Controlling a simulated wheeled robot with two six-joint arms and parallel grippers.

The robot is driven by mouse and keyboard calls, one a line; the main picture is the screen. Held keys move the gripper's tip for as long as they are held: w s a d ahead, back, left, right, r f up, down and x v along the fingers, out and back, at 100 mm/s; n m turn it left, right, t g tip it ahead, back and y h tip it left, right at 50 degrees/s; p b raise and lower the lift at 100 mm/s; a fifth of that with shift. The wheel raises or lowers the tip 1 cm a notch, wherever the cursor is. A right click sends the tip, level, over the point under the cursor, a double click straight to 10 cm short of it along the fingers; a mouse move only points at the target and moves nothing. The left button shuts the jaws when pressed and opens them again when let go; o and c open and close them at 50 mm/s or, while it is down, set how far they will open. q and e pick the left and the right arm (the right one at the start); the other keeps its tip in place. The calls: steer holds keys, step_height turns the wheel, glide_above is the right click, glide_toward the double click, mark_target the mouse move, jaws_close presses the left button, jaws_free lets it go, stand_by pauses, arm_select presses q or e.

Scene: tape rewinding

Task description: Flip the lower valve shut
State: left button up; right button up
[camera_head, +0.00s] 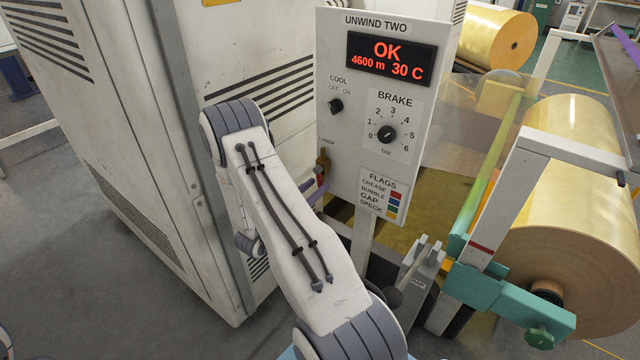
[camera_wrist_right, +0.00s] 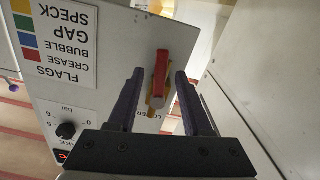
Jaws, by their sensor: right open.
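The lower valve is on the left edge of the white "UNWIND TWO" panel (camera_head: 347,110), beside a partly hidden label. Its brass body (camera_head: 322,162) shows in the head view, and its red handle (camera_wrist_right: 161,72) shows in the right wrist view. The handle runs lengthwise along the panel edge, with the brass part behind it. My right gripper (camera_head: 315,190) has purple fingers and is open. In the right wrist view its fingers stand on either side of the handle, with gaps visible. In the head view my arm partly hides the fingers. My left gripper is out of view.
The panel carries a COOL switch (camera_head: 336,106), a BRAKE knob (camera_head: 386,134) and a FLAGS label (camera_head: 383,196). A grey cabinet (camera_head: 130,120) stands close on the left. A large yellow film roll (camera_head: 570,200) is on the right.

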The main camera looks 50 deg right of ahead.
steer(key=shift+w+d, duration=0.15)
steer(key=shift+d, duration=1.2)
jaws_close()
steer(key=shift+a, duration=0.1)
stand_by(0.3)
